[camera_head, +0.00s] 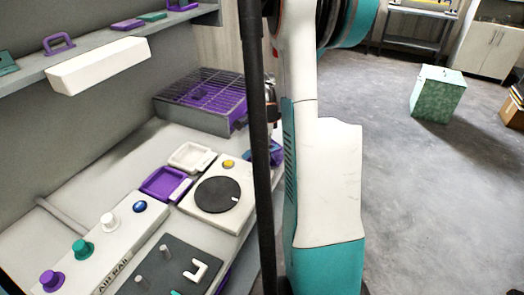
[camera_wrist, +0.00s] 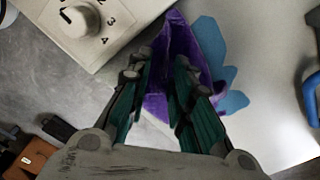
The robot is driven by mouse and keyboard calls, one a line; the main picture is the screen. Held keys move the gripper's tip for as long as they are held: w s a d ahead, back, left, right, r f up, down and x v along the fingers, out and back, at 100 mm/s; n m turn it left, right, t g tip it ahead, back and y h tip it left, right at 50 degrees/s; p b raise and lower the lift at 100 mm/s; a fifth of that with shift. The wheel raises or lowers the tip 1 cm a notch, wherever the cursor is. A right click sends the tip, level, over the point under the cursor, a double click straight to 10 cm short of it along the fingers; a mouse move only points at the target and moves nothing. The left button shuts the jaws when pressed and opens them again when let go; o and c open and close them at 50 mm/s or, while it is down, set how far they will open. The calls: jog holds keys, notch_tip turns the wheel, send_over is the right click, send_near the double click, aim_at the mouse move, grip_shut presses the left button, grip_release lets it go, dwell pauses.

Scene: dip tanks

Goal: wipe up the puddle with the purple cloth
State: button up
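The purple cloth (camera_wrist: 182,42) is crumpled, in the middle of the wrist view, over a pale surface. A blue puddle (camera_wrist: 213,40) spreads out from under its right side, and the cloth hides part of the puddle. My gripper (camera_wrist: 163,58) points down at the cloth, its two teal-padded fingers a little apart with purple cloth showing between them. I cannot tell whether they pinch the cloth or are only around it. In the head view, a purple and blue patch (camera_head: 277,153) shows at the counter's right edge, partly hidden by my arm.
A white box with a numbered dial (camera_wrist: 85,22) stands close left of the cloth. A blue curved handle (camera_wrist: 312,98) is at the right edge. On the counter are a wire-topped bin (camera_head: 198,92), a purple tray (camera_head: 165,184) and a turntable unit (camera_head: 218,197). Floor lies to the right.

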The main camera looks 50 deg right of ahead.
jog(key=o, duration=0.8)
jog(key=shift+f, duration=0.1)
jog(key=shift+s, duration=0.1)
jog(key=c, duration=0.9)
jog(key=shift+c, duration=0.4)
